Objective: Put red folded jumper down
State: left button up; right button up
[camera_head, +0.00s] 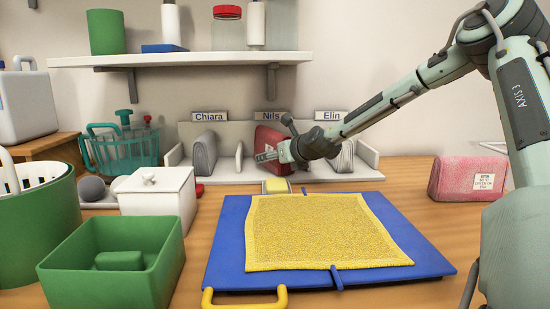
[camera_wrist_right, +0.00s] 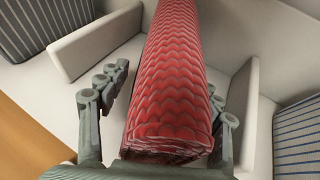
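The red folded jumper (camera_head: 270,139) stands in the middle compartment of the white divided rack (camera_head: 228,172), under the "Nils" label (camera_head: 271,116). In the right wrist view the jumper (camera_wrist_right: 172,75) stands between low white dividers. My right gripper (camera_head: 268,156) is at the jumper's front, partly covering it in the head view. In the right wrist view its fingers (camera_wrist_right: 167,88) are spread on either side of the jumper. A clear gap shows at the left finger; the right finger is close to the jumper, and I cannot tell if it touches. My left gripper is not in view.
Grey striped folded items stand under "Chiara" (camera_head: 204,143) and "Elin" (camera_head: 343,158). A yellow cloth (camera_head: 322,232) lies on a blue board (camera_head: 226,250) in front. A pink labelled bundle (camera_head: 463,178) is at right. Green containers (camera_head: 75,281) and a white box (camera_head: 158,203) crowd the left.

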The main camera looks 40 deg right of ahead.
jog(key=shift+s+a+r, duration=0.1)
jog(key=shift+s+r, duration=0.2)
jog(key=shift+s, duration=0.05)
jog(key=v, duration=1)
jog(key=shift+s+a+r, duration=0.15)
jog(key=shift+s, duration=0.45)
